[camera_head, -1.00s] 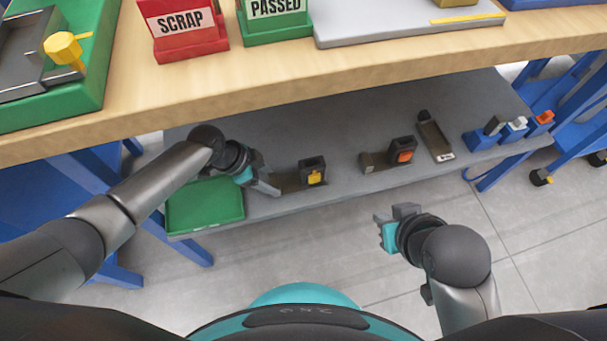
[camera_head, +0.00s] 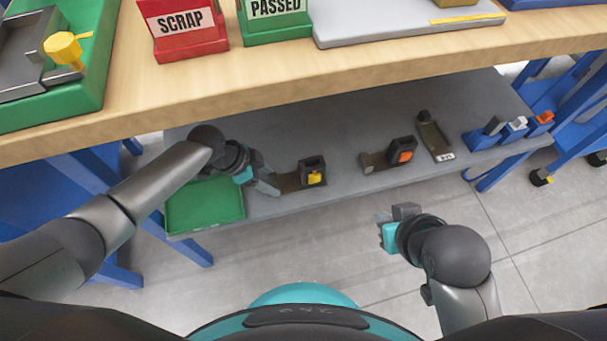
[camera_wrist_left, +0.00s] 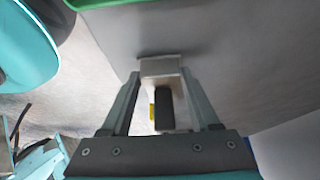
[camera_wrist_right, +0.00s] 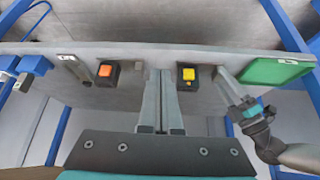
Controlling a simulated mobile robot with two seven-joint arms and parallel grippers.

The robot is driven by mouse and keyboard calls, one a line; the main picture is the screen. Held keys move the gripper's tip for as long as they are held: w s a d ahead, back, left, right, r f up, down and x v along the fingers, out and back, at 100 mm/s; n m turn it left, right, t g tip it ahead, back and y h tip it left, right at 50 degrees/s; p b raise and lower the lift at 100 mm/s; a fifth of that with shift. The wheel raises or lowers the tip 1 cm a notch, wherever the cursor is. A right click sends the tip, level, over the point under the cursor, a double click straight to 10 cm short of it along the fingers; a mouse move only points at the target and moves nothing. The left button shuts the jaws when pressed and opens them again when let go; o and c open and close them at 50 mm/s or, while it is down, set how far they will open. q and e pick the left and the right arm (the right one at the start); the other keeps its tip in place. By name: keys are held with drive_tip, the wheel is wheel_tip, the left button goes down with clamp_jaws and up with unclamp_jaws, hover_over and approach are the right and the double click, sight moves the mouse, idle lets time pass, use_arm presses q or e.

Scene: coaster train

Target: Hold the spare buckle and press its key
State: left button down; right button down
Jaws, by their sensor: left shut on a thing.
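A dark buckle with a yellow key (camera_head: 313,178) sits on the grey lower shelf, with a brownish flat part (camera_head: 288,183) reaching left from it. In the left wrist view its pale metal end (camera_wrist_left: 160,67) is between my left fingers, with the dark body and a bit of yellow behind. My left gripper (camera_head: 270,187) is shut on this buckle's left end. A second buckle with an orange key (camera_head: 404,152) sits further right, untouched. My right gripper (camera_head: 392,214) is empty in front of the shelf; its fingers are together in the right wrist view (camera_wrist_right: 160,100).
A green tray (camera_head: 205,222) lies on the shelf (camera_head: 345,125) left of the buckles. A narrow dark holder (camera_head: 435,138) and blue blocks (camera_head: 480,138) stand at right. The wooden bench top (camera_head: 300,80) overhangs the shelf. Open floor lies before it.

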sight(314, 179)
drive_tip(key=w+a+f+n+t+y, duration=0.1)
drive_tip(key=a+f+n+y, duration=0.3)
drive_tip(key=a+f+n, duration=0.4)
drive_tip(key=shift+w+f+t, duration=0.4)
drive_tip(key=shift+w+f, duration=0.1)
drive_tip(key=shift+f, duration=1.6)
drive_tip(key=shift+w+a, duration=0.4)
drive_tip(key=shift+w, duration=1)
drive_tip(key=shift+w+a, duration=0.45)
drive_tip(key=shift+w, duration=1)
drive_tip(key=shift+w+a, duration=0.4)
drive_tip(key=shift+w, duration=1)
drive_tip(key=shift+w, duration=0.15)
drive_tip(key=shift+w+a, duration=0.1)
drive_tip(key=shift+w, duration=0.2)
